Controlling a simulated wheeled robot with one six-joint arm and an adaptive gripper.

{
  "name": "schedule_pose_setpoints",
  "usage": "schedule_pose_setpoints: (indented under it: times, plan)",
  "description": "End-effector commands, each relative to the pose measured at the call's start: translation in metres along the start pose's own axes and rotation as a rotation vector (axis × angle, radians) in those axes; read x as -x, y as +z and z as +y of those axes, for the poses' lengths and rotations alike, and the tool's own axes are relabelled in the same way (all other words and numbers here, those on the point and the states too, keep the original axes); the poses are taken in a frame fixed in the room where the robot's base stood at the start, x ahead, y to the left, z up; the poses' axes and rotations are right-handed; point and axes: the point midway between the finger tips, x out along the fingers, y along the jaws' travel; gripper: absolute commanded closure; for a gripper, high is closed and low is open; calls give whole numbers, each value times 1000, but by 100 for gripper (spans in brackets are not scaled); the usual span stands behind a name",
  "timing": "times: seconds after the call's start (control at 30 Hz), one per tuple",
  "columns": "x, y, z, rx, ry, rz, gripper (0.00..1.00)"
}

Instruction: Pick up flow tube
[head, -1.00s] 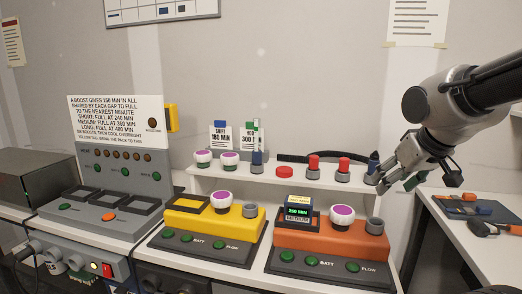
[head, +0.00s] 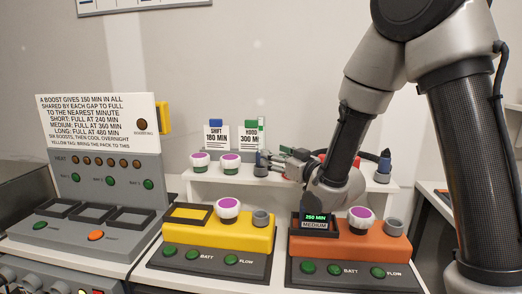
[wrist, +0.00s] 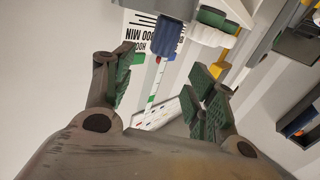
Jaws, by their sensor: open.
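A slim upright tube (head: 261,127), which looks like the flow tube, stands on the back shelf with a blue lower part in a grey socket (head: 261,169). In the wrist view its clear, marked upper part (wrist: 153,85) runs down from a blue body (wrist: 167,38) and shows between my spread fingers in the picture. My gripper (head: 282,160) is open and empty at the tube's right, pointing left. In the wrist view my gripper (wrist: 165,85) has dark green finger pads. I cannot tell whether they touch the tube. A similar blue piece with a dark tip (head: 384,162) stands further right.
Cards (head: 216,138) stand behind. A yellow unit (head: 215,236) and an orange unit (head: 345,245) are in front. My arm hides the shelf's middle right.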

Motion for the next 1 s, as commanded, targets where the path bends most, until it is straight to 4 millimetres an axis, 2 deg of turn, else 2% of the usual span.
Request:
schedule_pose_setpoints:
  times: [0.07, 0.2, 0.37, 0.63, 0.93, 1.0]
  plan:
    - [0, 19, 0, -1, 0, -6, 44]
    - [-19, 15, 0, 0, -1, 2, 44]
    - [-30, 14, 0, 0, 0, 1, 44]
    - [-69, 15, 0, 0, 1, 1, 44]
    - [-75, 14, 0, 0, 1, 0, 44]
    - [-75, 14, 0, 0, 1, 0, 57]
